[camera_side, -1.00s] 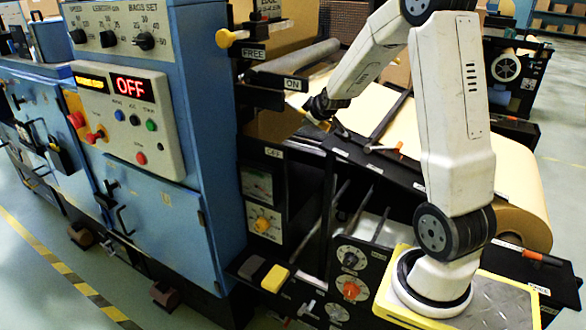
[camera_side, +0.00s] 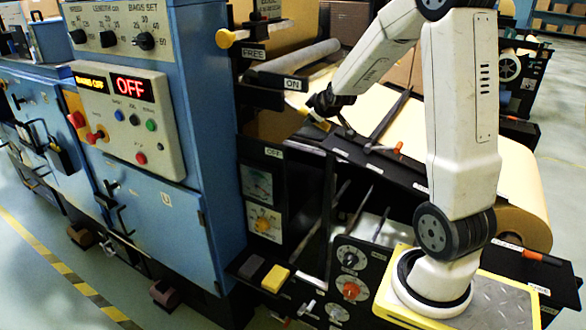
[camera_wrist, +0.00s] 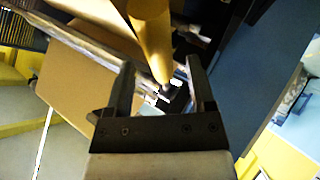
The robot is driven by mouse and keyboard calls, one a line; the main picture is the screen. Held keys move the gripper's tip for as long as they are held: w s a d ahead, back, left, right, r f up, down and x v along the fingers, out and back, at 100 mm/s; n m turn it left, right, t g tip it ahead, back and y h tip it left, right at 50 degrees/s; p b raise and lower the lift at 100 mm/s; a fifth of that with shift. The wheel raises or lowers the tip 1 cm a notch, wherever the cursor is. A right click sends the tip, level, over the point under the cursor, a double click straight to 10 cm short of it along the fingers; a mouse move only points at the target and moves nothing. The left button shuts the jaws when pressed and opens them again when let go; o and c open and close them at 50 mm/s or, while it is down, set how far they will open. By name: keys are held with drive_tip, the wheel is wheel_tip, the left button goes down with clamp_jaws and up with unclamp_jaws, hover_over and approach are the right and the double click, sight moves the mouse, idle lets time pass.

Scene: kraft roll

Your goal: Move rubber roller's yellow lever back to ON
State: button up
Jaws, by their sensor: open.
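The yellow lever (camera_side: 224,38) has a yellow knob on a pale rod, at the upper left of the machine frame in the side view. It stands beside the FREE label (camera_side: 254,53), above and left of the ON label (camera_side: 291,84). The grey roller (camera_side: 300,62) lies behind these labels. My gripper (camera_side: 318,116) is below and right of the lever and apart from it. In the wrist view my gripper (camera_wrist: 166,82) is open. A tan-yellow tapered shape (camera_wrist: 150,35) reaches toward the space between the fingers; I cannot tell what it is.
A blue cabinet with a control panel (camera_side: 128,115) reading OFF stands left of my arm. An orange-handled lever (camera_side: 390,149) is close by.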

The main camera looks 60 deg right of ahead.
drive_tip(key=shift+v, duration=2.5)
